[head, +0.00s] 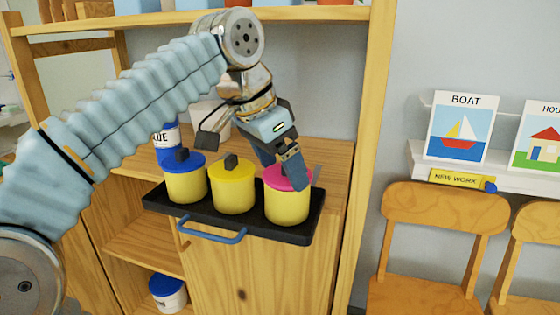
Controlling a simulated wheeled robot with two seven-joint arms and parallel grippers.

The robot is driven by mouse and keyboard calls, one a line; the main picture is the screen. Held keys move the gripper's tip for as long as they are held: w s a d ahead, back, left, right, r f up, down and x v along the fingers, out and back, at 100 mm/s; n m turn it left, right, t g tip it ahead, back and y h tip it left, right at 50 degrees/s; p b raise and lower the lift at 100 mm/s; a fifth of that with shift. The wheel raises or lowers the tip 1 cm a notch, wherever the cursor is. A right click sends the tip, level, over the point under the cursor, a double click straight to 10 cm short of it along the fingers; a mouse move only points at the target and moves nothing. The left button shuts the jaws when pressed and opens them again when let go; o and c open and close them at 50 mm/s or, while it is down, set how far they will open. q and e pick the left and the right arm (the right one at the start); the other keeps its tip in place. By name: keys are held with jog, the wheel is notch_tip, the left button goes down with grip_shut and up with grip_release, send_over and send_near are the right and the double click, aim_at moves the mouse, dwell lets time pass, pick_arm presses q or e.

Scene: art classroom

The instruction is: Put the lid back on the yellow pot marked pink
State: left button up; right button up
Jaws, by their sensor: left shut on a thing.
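The yellow pot (287,208) at the right end of the black tray (263,229) has the pink lid (270,181) at its top. My left gripper (291,168) reaches down from above and is shut on the pink lid, its fingers hiding the knob and part of the lid. The lid looks level and at the rim; I cannot tell whether it is fully seated. My right gripper is not in view.
Two more yellow pots share the tray, one with a blue lid (184,163) and one with a yellow lid (232,174). A blue-labelled jar (167,143) stands behind. Wooden chairs (440,240) are at right.

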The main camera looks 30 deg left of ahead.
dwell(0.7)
pick_arm(q)
jog(key=o, duration=0.8)
notch_tip(320, 180, up, 2)
jog(key=p, duration=0.2)
jog(key=shift+r+p, duration=0.25)
jog(key=shift+p, duration=0.15)
jog(key=shift+r, duration=2.2)
